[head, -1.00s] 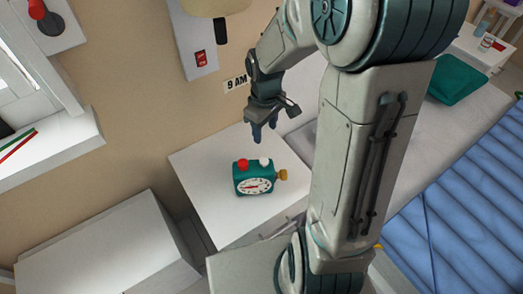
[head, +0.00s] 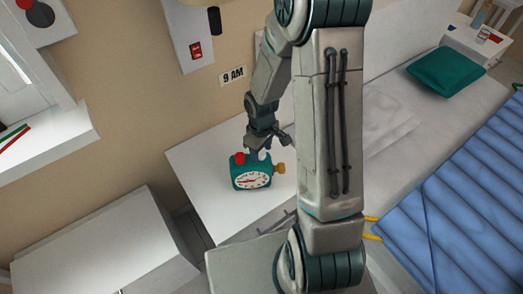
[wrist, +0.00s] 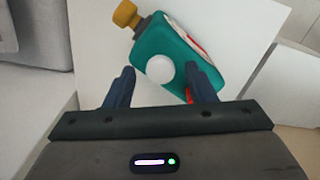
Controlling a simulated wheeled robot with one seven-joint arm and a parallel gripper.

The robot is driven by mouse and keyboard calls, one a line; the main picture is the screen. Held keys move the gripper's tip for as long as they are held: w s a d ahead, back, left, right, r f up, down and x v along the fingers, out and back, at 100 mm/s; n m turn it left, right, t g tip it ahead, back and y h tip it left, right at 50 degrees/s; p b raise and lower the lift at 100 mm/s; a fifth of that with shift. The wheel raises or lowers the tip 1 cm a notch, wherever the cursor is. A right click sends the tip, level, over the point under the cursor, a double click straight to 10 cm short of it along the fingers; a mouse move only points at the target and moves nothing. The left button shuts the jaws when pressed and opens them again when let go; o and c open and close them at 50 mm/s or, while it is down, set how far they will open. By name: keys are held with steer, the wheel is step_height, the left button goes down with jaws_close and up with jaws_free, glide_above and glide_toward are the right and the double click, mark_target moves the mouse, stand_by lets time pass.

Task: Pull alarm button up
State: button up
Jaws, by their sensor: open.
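A teal alarm clock (head: 238,176) with a white dial stands on the white nightstand (head: 210,214). It has a red button (head: 239,158) on top at the left, a white button beside it, and a yellow knob (head: 280,168) on its right side. In the wrist view the white button (wrist: 159,68) lies ahead of and between the fingers, and the knob (wrist: 126,14) is at the top. My gripper (wrist: 155,85) is open, just above the clock. Its right finger overlaps the red button, which is mostly hidden. I cannot tell whether the fingers touch the clock.
A bed with a blue cover (head: 440,205) and a teal pillow (head: 447,72) is at the right. The wall behind carries a "9 AM" sign (head: 233,76) and a red switch (head: 195,50). The nightstand top around the clock is clear.

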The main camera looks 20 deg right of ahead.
mark_target(262, 153)
steer(key=shift+f, duration=0.25)
jaws_close()
steer(key=shift+r+p, duration=0.55)
steer(key=shift+r, duration=0.4)
jaws_free()
step_height(262, 153, up, 14)
steer(key=shift+p, duration=0.4)
